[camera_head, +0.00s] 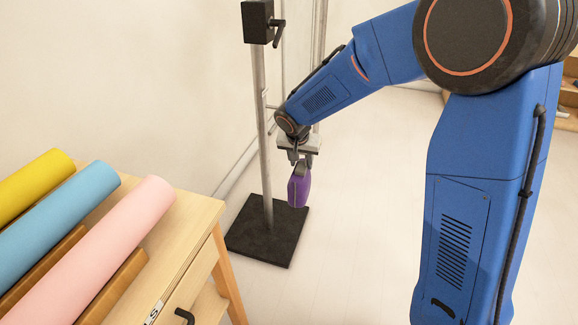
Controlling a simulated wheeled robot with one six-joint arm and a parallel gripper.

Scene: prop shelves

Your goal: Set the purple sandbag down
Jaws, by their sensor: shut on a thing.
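The purple sandbag (299,190) hangs from my gripper (301,170) in the middle of the head view. My gripper is shut on its top end and points down. The sandbag appears in front of the right part of a black square base plate (270,246) of a stand. I cannot tell from this view how high it hangs above the plate or the floor, or whether it touches anything.
The stand's metal pole (262,130) rises just left of the sandbag, with a black clamp (258,22) on top. A wooden table (190,225) with yellow, blue and pink rolls (110,245) is at lower left. The pale floor (350,240) right of the plate is clear.

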